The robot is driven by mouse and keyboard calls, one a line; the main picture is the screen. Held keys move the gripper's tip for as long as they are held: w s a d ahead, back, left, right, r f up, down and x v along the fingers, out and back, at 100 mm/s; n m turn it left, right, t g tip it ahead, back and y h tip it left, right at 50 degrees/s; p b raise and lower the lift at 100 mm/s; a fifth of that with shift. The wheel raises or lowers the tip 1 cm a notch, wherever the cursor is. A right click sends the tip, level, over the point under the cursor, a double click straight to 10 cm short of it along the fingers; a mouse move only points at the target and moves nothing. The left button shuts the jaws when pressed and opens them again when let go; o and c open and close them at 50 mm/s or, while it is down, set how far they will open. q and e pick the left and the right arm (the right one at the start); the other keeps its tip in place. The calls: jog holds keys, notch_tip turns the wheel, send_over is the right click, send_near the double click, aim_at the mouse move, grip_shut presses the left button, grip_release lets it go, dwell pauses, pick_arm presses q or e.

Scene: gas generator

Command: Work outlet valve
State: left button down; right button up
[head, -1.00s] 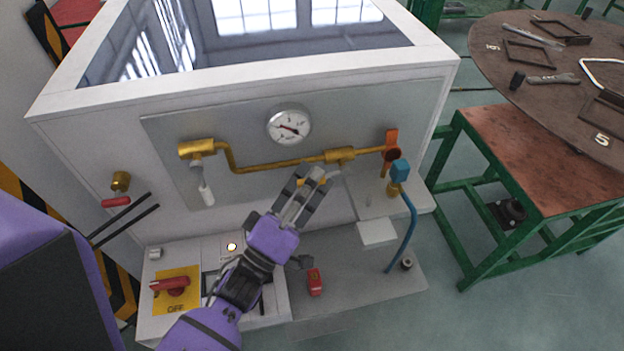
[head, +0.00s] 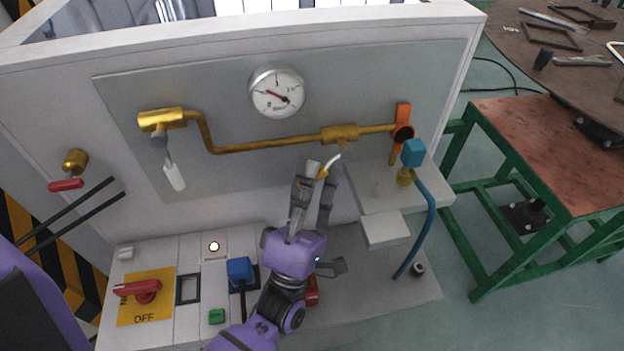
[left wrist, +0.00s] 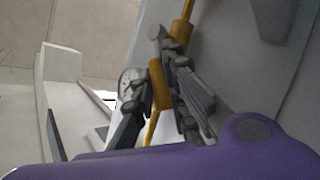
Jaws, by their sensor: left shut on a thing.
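The outlet valve has a brass body (head: 340,134) on the right part of the brass pipe (head: 265,146). Its small lever (head: 329,166), pale and yellow, hangs below the body. My left gripper (head: 320,170) comes up from below and is shut on the lever, with a finger on either side of it. In the left wrist view the fingers (left wrist: 160,92) flank a yellow-brass part (left wrist: 156,86); the exact contact is hard to make out. My right gripper is out of view.
A pressure gauge (head: 277,92) sits above the pipe. Another valve with a white handle (head: 174,176) hangs at left. An orange bracket (head: 402,118) and blue hose (head: 428,215) stand at right. Below are a red OFF switch (head: 140,290) and a blue knob (head: 240,270).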

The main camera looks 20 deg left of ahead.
pick_arm(q)
jog(key=shift+y, duration=0.5)
jog(key=c, duration=1.7)
grip_release()
jog(key=shift+h, duration=0.3)
jog(key=shift+c, duration=0.2)
